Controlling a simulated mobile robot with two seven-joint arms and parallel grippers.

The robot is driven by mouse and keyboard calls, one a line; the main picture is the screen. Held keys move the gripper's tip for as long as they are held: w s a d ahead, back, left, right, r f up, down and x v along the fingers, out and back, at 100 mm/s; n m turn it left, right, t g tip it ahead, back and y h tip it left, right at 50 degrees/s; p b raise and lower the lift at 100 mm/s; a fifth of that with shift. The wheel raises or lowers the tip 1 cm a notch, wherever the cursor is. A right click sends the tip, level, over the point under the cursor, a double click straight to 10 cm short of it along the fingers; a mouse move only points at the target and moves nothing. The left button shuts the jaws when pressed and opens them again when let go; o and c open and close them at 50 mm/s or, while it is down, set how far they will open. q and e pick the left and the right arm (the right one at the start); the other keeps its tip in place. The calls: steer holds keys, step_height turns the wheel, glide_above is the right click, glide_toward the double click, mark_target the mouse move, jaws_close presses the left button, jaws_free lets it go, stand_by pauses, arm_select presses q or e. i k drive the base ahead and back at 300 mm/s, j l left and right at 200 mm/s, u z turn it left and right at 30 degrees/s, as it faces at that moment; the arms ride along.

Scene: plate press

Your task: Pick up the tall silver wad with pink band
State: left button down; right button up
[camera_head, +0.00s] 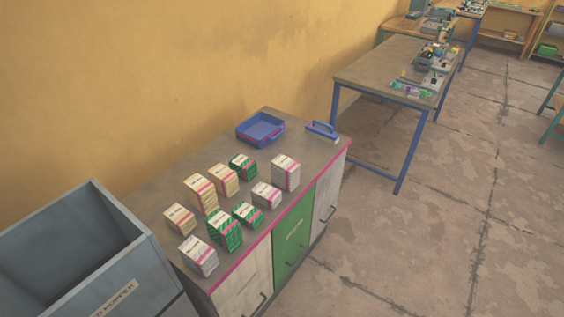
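Several banded wads stand in a cluster on the grey cabinet top (150,198). The silver wads are a tall one (285,174) at the right rear with a pinkish band, a low one (266,195) just in front of it, and one (198,256) at the near left corner. The bands are too small to tell apart surely. Neither of my grippers is in view, and no wad is held.
Cream wads (200,194) and green wads (224,232) stand close among the silver ones. A blue tray (260,142) and a blue-handled tool (322,130) lie at the far end. A grey open bin (62,246) stands at left. The floor (420,240) at right is clear.

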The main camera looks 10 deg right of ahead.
mark_target(284, 174)
steer(key=i+l, duration=0.6)
steer(key=l, duration=0.15)
steer(key=i+l, duration=0.6)
steer(key=l, duration=0.15)
steer(key=i+l, duration=0.6)
steer(key=i+l+u, duration=0.1)
steer(key=u, duration=0.25)
steer(key=i+l+u, duration=0.1)
steer(key=l+u, duration=0.55)
steer(key=i+j, duration=0.05)
